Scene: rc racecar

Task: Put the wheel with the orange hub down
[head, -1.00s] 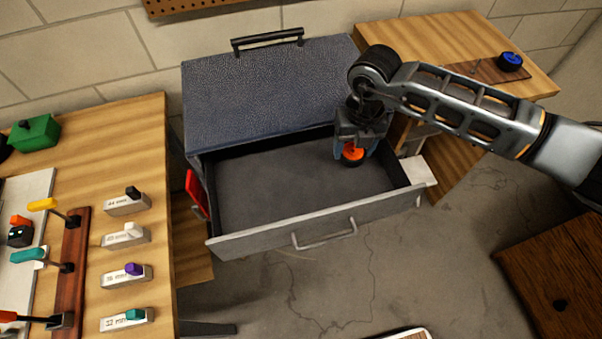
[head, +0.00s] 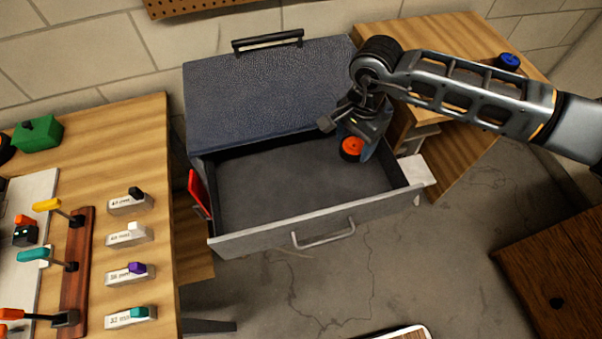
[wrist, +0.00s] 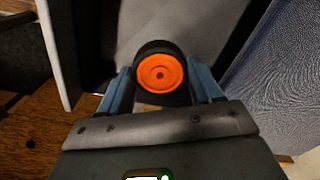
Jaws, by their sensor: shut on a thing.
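The wheel with the orange hub (head: 351,149) is at the right rear of the open drawer in the head view. Its orange face and black tyre show in the wrist view (wrist: 160,74). My gripper (head: 357,146) is shut on the wheel, with a blue finger on each side of it in the wrist view (wrist: 160,88). The wheel appears to be over the drawer (head: 270,195); I cannot tell whether it touches the floor of it. The drawer looks otherwise empty.
The blue-grey cabinet top (head: 270,95) rises behind the drawer. A wooden table (head: 140,130) with tools and labelled blocks stands at left. A wooden surface (head: 435,40) with a blue-hubbed wheel (head: 508,62) lies at the back right. The drawer's left and middle are clear.

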